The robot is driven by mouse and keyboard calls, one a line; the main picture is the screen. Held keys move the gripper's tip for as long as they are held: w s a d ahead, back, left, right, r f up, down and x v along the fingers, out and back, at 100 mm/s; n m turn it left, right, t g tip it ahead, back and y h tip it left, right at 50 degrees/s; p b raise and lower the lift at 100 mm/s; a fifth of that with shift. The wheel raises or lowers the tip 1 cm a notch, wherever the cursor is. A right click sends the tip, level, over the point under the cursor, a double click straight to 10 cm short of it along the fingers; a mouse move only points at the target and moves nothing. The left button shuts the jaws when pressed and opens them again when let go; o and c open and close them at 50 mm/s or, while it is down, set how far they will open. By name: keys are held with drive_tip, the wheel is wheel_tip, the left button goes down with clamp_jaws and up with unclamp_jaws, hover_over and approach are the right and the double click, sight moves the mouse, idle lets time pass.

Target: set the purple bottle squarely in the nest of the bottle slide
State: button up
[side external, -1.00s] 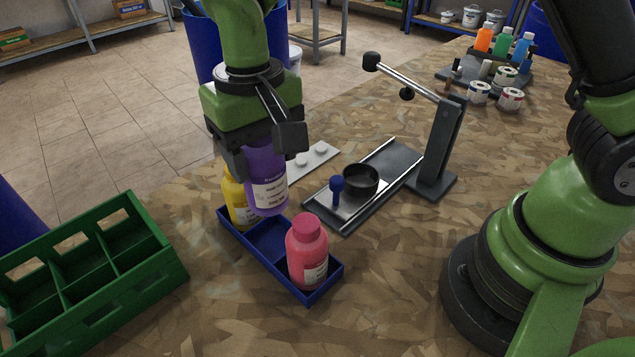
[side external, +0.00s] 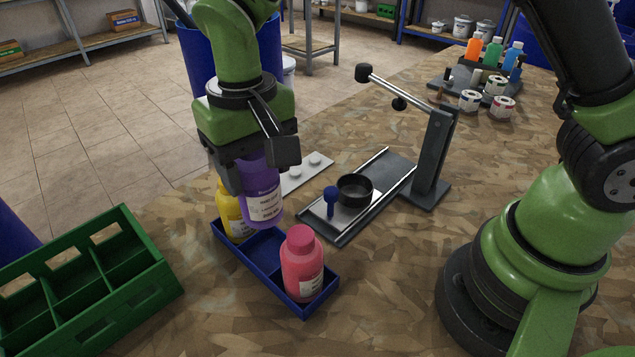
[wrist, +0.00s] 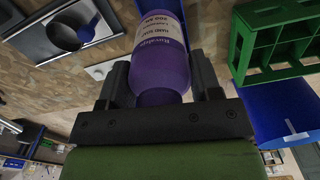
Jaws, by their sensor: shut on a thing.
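The purple bottle (side external: 262,205) is upright in my gripper (side external: 256,172), above the blue tray (side external: 317,297). Its base looks clear of the tray floor. In the wrist view my gripper (wrist: 162,88) has a finger on each side of the purple bottle (wrist: 165,62). The bottle slide (side external: 375,205) lies to the right, with a black round nest (side external: 355,190) and a blue knob (side external: 331,199) on its light plate. The nest looks empty. The slide also shows at the top left of the wrist view (wrist: 35,45).
A yellow bottle (side external: 229,213) and a pink bottle (side external: 302,265) stand in the tray's end places. A post with a lever (side external: 433,150) rises behind the slide. A green crate (side external: 140,262) is at left. A pale plate (side external: 303,175) lies behind the tray.

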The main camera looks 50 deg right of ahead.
drive_tip(key=d+f+m, duration=0.2)
drive_tip(key=d+m, duration=0.1)
drive_tip(key=d, duration=0.6)
drive_tip(key=s+d+f+m, duration=0.1)
drive_tip(key=d+f+m, duration=0.2)
drive_tip(key=d, duration=0.7)
drive_tip(key=shift+s+d, duration=0.25)
drive_tip(key=shift+f, duration=0.85)
idle(1.1)
drive_tip(key=shift+f, duration=0.95)
drive_tip(key=o, duration=1.4)
drive_tip(key=shift+c, duration=0.2)
